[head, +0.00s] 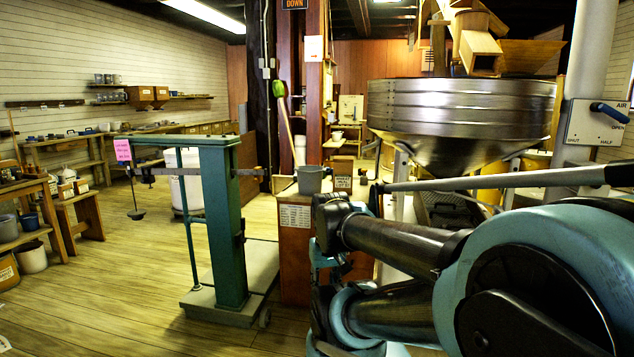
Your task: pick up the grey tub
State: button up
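A grey tub (311,179) stands upright on a wooden cabinet (295,240) with paper labels, near the middle of the head view. Its open rim faces up, and nothing is seen holding it. My arm (400,240) reaches in from the right, and its folded joints are just right of the tub and cover part of the cabinet. I cannot make out my gripper or its fingers; they are hidden behind the arm or out of the picture.
A green platform scale (226,225) stands left of the cabinet. Another greyish bucket (7,228) is on the left bench. The wooden floor (120,270) at left is clear.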

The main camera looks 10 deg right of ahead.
aim_at(309, 177)
jog(key=z, duration=0.15)
jog(key=i, duration=1.55)
jog(key=z, duration=0.05)
